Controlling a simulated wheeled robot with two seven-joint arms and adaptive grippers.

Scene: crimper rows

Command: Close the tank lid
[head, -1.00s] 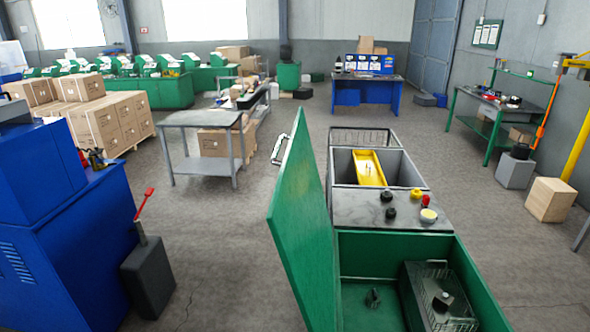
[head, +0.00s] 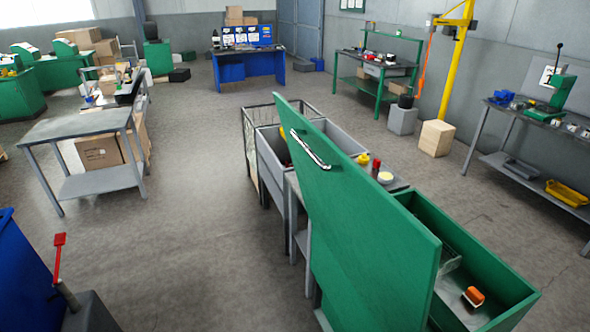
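The green tank (head: 505,262) stands at the lower right of the head view, open at the top. Its green lid (head: 365,225) stands raised and tilted along the tank's left side, hiding part of the inside. A metal bar handle (head: 310,150) is on the lid's outer face, near its far upper edge. Inside the tank I see a grey tray or basket with an orange piece (head: 473,296) at the near end. Neither of my grippers is in view.
A grey sink (head: 340,136) and a small table with knobs adjoin the tank's far end. A grey workbench (head: 85,126) stands at the left. A blue machine (head: 22,270) and a red lever (head: 58,255) are at lower left. Floor left of the lid is clear.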

